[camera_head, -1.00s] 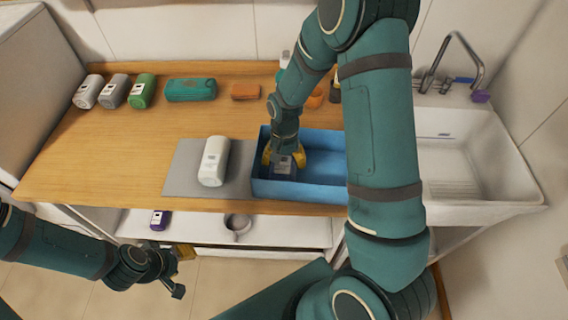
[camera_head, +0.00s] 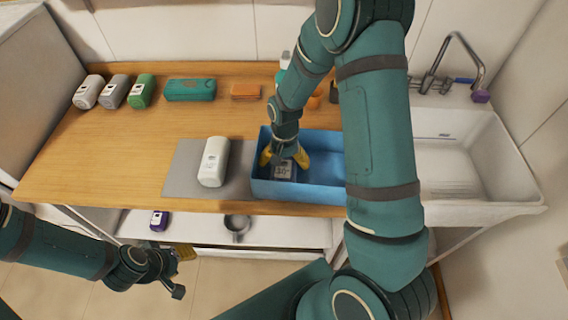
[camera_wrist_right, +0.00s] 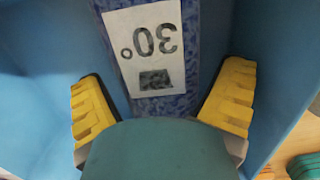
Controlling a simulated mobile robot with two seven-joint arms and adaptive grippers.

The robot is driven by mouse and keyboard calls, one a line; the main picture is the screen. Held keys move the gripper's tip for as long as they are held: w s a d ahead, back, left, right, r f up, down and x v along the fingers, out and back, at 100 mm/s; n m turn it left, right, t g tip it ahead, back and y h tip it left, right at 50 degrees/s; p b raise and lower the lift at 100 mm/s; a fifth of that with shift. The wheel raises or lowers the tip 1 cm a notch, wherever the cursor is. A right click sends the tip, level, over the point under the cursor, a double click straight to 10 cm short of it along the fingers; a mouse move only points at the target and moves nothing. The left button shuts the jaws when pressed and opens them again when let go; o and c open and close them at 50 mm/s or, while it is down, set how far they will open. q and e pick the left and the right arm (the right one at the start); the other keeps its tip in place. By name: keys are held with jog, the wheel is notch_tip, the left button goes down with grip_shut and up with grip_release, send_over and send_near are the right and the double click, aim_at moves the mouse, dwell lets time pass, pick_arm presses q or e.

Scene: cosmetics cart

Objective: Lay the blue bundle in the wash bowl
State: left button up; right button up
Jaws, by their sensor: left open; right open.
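The blue patterned bundle (camera_wrist_right: 166,105) carries a white label reading 30° in the right wrist view. In the head view the bundle (camera_head: 284,171) is inside a blue rectangular tub (camera_head: 325,181), which looks like the wash bowl. My right gripper (camera_head: 284,157) is in the tub, over the bundle. In its wrist view its yellow fingers (camera_wrist_right: 162,100) stand wide apart, one on each side of the bundle, with gaps visible. The bundle's near end is hidden behind the gripper's body. My left gripper (camera_head: 179,272) is open and empty at the lower left, in front of the cart.
A white bottle (camera_head: 214,161) lies on a grey mat (camera_head: 184,166) left of the tub. Several bottles and a teal case (camera_head: 190,89) line the back. A white sink (camera_head: 450,170) is at the right. The wooden top's middle (camera_head: 145,125) is clear.

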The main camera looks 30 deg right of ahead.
jog(key=r, duration=0.7)
jog(key=w+r, duration=0.1)
jog(key=r, duration=0.3)
jog(key=shift+d+r+p, duration=0.25)
jog(key=shift+d+p, duration=0.1)
